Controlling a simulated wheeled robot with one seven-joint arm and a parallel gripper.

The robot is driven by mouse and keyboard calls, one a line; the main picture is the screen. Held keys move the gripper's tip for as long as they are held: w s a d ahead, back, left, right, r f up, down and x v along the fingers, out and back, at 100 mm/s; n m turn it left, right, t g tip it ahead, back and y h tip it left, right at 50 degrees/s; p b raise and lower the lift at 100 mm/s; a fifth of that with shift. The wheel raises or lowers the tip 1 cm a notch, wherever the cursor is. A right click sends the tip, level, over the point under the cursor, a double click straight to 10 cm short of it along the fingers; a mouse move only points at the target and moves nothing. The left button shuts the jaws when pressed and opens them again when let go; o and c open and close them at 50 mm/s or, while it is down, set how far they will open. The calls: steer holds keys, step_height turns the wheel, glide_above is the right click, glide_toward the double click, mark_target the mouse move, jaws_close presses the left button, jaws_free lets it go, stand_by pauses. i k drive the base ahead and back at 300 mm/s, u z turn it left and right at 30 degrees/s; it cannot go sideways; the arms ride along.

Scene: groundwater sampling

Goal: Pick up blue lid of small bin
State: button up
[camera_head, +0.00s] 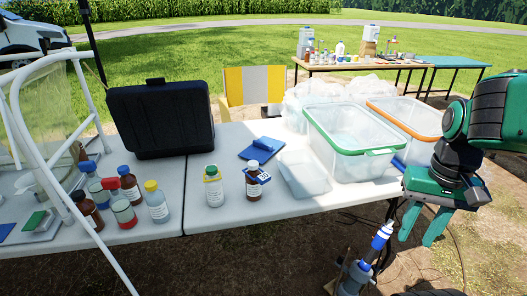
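A flat blue lid (257,154) with a raised blue grip on top lies on the white table, left of a small clear bin (304,174). The lid appears to lie flat and apart from the small bin. My gripper (420,234) hangs at the right, beyond the table's front edge, pointing down. Its two green fingers are apart with nothing between them. It is well to the right of the lid and nearer the camera.
Several bottles, including a brown one (254,186), stand in front of the lid. A black case (162,120) is at the left. A blue-topped tube (381,238) rises below the table edge.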

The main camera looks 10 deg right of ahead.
mark_target(261, 150)
steer(key=i, duration=1)
